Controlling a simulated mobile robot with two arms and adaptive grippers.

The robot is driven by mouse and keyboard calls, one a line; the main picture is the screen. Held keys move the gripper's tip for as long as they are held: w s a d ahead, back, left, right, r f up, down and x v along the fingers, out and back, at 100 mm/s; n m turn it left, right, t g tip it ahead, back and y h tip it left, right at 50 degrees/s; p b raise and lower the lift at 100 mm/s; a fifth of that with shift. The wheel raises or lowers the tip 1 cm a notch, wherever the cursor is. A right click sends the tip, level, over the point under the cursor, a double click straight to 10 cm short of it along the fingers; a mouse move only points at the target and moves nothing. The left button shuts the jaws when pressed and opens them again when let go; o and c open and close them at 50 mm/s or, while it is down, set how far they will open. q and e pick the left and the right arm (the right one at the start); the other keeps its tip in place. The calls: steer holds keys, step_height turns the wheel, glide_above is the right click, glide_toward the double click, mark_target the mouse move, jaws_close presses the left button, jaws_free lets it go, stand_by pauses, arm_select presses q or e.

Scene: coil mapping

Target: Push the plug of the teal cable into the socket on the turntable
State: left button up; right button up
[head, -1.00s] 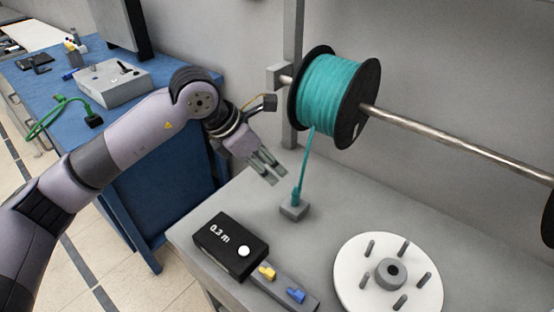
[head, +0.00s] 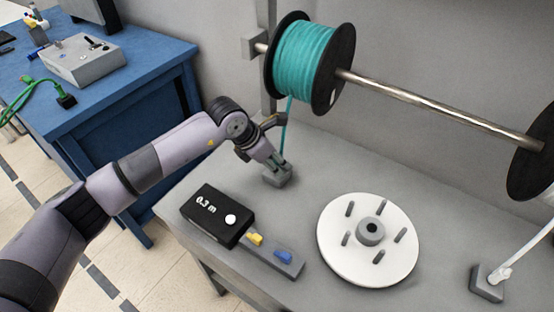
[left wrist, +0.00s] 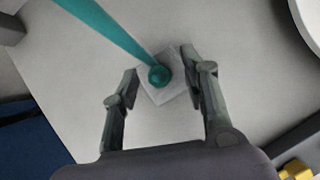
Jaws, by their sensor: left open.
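The teal cable (head: 288,125) hangs from its reel (head: 304,58) down to a small grey block (head: 277,177) on the grey table. In the left wrist view the cable's teal end (left wrist: 158,75) stands in the middle of the block (left wrist: 167,90). My left gripper (head: 276,165) is at this end, open; its fingers (left wrist: 157,82) are on either side of the block in the wrist view, apart from the teal end. The white turntable (head: 340,255) lies to the right, with several grey pegs and a hub (head: 371,231) holding a dark central hole. My right gripper is not in view.
A black box (head: 217,213) marked 0.3 m with a white button stands left of the turntable. Beside it is a strip with a yellow (head: 255,239) and a blue piece (head: 283,257). A white cable (head: 525,250) ends at another block (head: 487,283). A metal rod (head: 440,110) carries the reels.

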arm_select(q)
steer(key=shift+w+d+f, duration=0.2)
steer(key=shift+d+f, duration=0.1)
steer(key=shift+f, duration=0.35)
steer(key=shift+c, duration=0.2)
steer(key=c, duration=0.7)
jaws_close()
jaws_free()
jaws_close()
steer(key=shift+r+p, duration=0.7)
steer(key=shift+r, duration=0.55)
steer(key=shift+r, duration=0.1)
